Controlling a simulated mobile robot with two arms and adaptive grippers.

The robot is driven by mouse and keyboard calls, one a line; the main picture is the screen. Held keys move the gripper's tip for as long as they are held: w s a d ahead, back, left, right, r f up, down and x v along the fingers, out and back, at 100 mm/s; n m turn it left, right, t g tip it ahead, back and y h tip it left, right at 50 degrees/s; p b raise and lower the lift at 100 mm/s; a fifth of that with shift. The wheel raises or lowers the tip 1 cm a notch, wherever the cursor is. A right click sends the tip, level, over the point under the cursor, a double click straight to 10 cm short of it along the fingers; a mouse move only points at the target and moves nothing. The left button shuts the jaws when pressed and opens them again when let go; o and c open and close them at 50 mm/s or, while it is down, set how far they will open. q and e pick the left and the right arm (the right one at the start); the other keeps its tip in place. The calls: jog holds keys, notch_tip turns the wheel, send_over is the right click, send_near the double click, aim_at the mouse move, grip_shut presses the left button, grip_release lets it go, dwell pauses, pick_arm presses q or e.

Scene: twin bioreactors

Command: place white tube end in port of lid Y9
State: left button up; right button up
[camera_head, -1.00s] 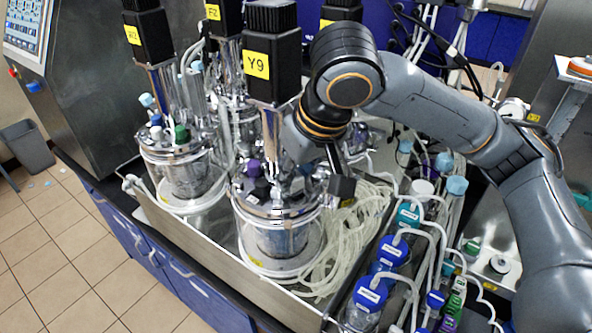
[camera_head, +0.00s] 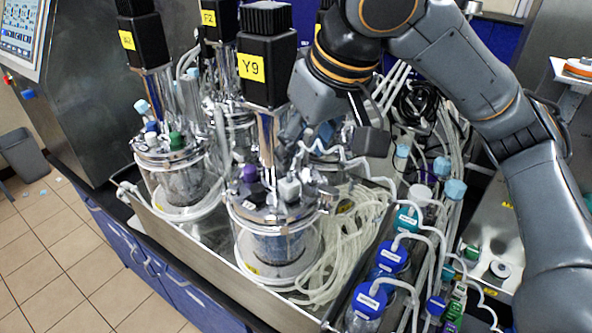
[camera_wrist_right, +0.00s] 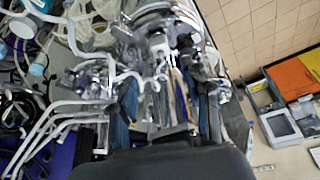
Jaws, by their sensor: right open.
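The Y9 vessel's metal lid (camera_head: 270,208) is below the black motor with the yellow Y9 label (camera_head: 251,67). A purple cap (camera_head: 248,173) and a pale whitish fitting (camera_head: 289,188) stand on the lid; I cannot tell whether the fitting is the white tube end. A white tube (camera_head: 345,162) runs right from behind the lid fittings. My right gripper (camera_head: 310,134) is open, above and behind the lid's right side, apart from the pale fitting. Its fingertips are hard to make out against the metal parts. My left gripper is not in view.
A second vessel (camera_head: 175,165) stands left of Y9 in the same metal tray (camera_head: 190,240). Coiled clear tubing (camera_head: 345,240) lies right of Y9. Blue-capped bottles (camera_head: 370,300) with tubes crowd the right. Tall motors and shafts rise close to the gripper.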

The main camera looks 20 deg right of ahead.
jog(key=shift+v, duration=2)
